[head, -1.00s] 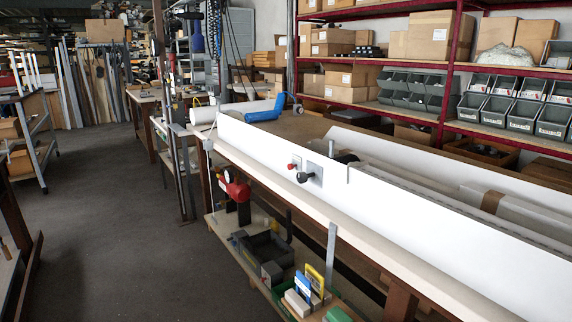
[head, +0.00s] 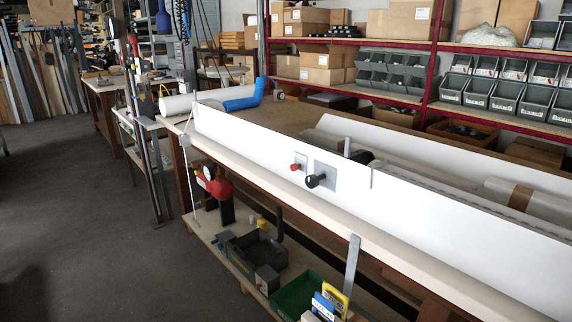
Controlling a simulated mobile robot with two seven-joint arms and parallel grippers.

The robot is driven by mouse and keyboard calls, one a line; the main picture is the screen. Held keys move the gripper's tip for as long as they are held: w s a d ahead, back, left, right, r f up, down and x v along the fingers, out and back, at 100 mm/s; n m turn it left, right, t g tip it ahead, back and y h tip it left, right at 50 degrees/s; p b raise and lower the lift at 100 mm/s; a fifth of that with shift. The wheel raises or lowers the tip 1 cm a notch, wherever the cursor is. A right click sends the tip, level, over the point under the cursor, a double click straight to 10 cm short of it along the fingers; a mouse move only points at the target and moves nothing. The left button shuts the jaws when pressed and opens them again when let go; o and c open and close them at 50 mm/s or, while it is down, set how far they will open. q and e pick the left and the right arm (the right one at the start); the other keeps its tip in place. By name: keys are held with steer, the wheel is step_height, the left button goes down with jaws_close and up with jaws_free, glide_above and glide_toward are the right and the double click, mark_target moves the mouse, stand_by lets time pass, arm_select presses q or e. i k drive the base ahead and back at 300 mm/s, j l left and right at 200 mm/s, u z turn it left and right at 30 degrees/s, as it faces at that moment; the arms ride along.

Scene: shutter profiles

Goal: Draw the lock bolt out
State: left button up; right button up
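The lock bolt shows as a black round knob (head: 315,181) on a grey metal plate (head: 326,176), on the front face of a long white panel (head: 420,212) along the workbench. A small red button (head: 295,167) on a pale plate sits just left of it. A grey upright piece (head: 347,147) and a dark part (head: 360,156) stand behind the panel's top edge near the knob. Whether the bolt is in or out I cannot tell. Neither of my grippers is in view.
The workbench's pale front edge (head: 350,240) runs from upper left to lower right. Below it a shelf holds a green crate (head: 297,296), dark bins and a red tool (head: 215,184). Red racks with boxes and grey bins (head: 485,92) stand behind. The floor at left (head: 80,220) is clear.

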mark_target(294, 167)
steer(key=i+j+z, duration=0.1)
steer(key=i+j, duration=0.35)
steer(key=j, duration=0.25)
steer(key=i+j+z, duration=0.25)
steer(key=i+j, duration=0.2)
steer(key=j, duration=0.25)
steer(key=i+j, duration=0.2)
steer(key=j, duration=0.2)
steer(key=i+j+z, duration=0.15)
steer(key=j, duration=0.25)
